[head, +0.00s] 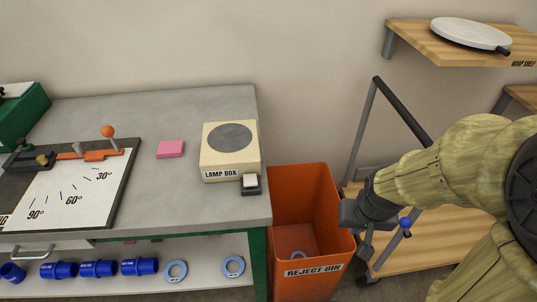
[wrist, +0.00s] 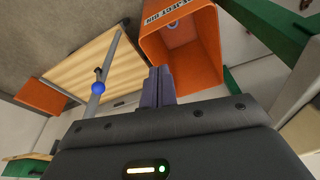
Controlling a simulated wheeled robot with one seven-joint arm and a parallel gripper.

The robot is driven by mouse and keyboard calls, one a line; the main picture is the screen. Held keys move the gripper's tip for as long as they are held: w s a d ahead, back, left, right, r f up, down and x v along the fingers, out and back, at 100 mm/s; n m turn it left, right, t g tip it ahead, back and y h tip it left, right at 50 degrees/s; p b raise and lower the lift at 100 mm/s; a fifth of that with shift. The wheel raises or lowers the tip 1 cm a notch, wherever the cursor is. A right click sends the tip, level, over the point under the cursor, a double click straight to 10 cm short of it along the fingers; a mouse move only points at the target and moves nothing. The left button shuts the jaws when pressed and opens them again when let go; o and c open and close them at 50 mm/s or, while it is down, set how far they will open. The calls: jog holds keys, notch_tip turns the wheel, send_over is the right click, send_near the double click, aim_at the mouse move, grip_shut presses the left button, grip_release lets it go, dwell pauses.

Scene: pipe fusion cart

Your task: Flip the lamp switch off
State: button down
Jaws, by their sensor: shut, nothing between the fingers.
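The lamp box (head: 229,165) is a cream box with a dark round disc on top, at the right end of the grey bench. The lamp switch (head: 250,182), a white rocker on a dark base, sits at its front right corner. Whether the lamp is lit I cannot tell; the disc looks dark grey. My gripper (head: 357,238) is right of the bench, beside the reject bin and apart from the switch. In the wrist view my gripper (wrist: 158,84) has its fingers together and empty. The lamp box and switch are not visible there.
The orange reject bin (head: 300,178) stands between the bench and my arm, with a ring inside. A wooden cart (head: 433,240) with a grey handle is behind my arm. A protractor board (head: 70,190) and pink pad (head: 171,149) lie on the bench (head: 190,106). Blue pipe pieces (head: 98,268) lie below.

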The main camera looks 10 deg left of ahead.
jog(key=shift+w+d, duration=0.15)
jog(key=shift+w, duration=0.1)
jog(key=w+a+r+n+g+p, duration=0.1)
jog(key=w+a+r+p, duration=0.4)
jog(key=a+r+p, duration=0.5)
jog(key=w+a+r+n+g+p, duration=0.1)
jog(key=w+a+r+g+p, duration=0.2)
jog(key=a+r+p, duration=0.7)
jog(key=w+a+p, duration=0.1)
jog(key=a+p, duration=0.5)
jog(key=p, duration=0.3)
jog(key=shift+w+a+r+n, duration=0.2)
jog(key=shift+w+r+n, duration=0.1)
jog(key=shift+w, duration=0.1)
jog(key=shift+f, duration=0.1)
